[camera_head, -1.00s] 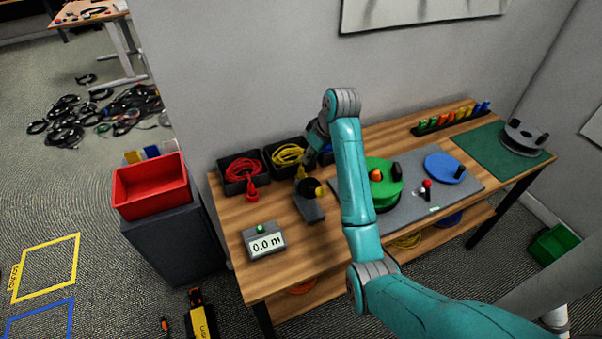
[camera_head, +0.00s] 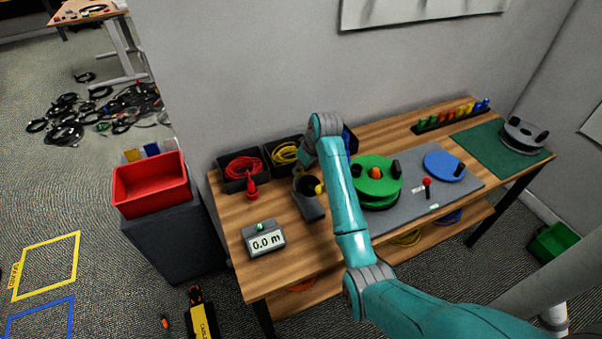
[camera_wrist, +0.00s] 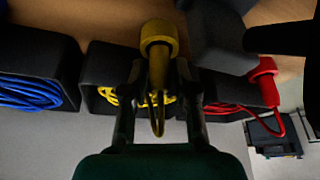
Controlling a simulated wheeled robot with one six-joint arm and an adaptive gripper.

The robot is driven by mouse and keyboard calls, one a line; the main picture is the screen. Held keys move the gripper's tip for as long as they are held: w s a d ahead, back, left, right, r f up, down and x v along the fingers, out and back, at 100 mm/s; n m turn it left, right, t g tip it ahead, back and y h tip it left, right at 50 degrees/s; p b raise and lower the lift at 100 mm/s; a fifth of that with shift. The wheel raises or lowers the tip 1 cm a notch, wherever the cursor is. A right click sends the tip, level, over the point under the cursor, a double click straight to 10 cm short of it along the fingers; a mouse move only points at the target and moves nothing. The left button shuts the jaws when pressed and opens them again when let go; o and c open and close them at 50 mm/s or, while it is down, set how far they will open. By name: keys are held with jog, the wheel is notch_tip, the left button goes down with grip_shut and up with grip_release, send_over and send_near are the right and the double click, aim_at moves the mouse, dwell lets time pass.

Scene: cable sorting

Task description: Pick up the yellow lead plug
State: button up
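The yellow lead plug (camera_wrist: 158,38) stands on the wooden bench in the wrist view, its narrower lead end trailing back between my fingers. My gripper (camera_wrist: 160,70) is open, with one finger on each side of the plug's narrow part. Small gaps seem to show between fingers and plug. In the head view my gripper and forearm hang over the bench in front of the yellow cable's bin and hide the plug. The yellow cable (camera_head: 286,153) lies coiled in its black bin, which also shows in the wrist view (camera_wrist: 102,68).
The red cable (camera_head: 243,167) and its red plug (camera_head: 252,191) are left of my gripper in the head view. A dark grey device (camera_head: 312,207) stands close by. A green reel (camera_head: 377,187) is at right.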

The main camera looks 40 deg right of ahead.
grip_shut()
notch_tip(320, 180, up, 10)
jog(key=shift+r, duration=0.1)
dwell(0.5)
